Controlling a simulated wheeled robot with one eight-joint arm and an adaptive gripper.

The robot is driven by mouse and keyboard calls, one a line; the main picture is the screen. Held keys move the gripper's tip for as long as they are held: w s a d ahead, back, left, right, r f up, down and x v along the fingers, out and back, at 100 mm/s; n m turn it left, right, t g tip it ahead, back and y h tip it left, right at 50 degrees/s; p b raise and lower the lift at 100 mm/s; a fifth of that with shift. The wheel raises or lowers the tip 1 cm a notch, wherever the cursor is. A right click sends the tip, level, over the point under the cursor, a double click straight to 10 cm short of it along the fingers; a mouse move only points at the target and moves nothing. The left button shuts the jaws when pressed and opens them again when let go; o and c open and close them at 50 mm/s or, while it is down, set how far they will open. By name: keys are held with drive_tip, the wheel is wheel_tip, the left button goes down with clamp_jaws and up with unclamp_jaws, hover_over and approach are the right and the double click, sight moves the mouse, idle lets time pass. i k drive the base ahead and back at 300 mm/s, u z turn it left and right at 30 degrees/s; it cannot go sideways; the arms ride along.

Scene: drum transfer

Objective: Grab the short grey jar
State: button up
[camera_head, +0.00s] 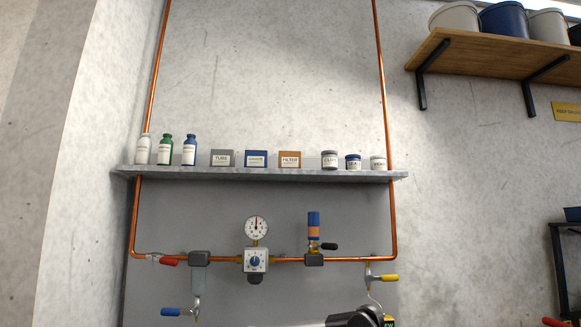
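A short grey jar (329,160) with a dark lid and a white label stands upright on the narrow grey shelf (270,175). It is the leftmost of three short jars near the shelf's right end. The blue jar (353,161) stands just to its right. A whitish jar (378,162) stands beyond that, close to the right copper pipe. Nothing covers the grey jar. Part of my arm shows at the bottom edge, well below the shelf. My gripper's fingers are not in view.
An orange box (290,159), a blue box (256,159), a grey box (222,158) and several bottles share the shelf. Copper pipes, a gauge (256,228) and valves sit below. A wooden shelf (490,58) with buckets hangs at upper right. The wall above the jars is clear.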

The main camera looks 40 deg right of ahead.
sight(329, 161)
drive_tip(key=u, duration=0.75)
drive_tip(key=i, duration=0.9)
drive_tip(key=z, duration=3.55)
drive_tip(key=i, duration=0.2)
drive_tip(key=z, duration=3.05)
drive_tip(key=i, duration=0.1)
drive_tip(key=u, duration=3)
drive_tip(key=k, duration=0.45)
drive_tip(key=z, duration=0.25)
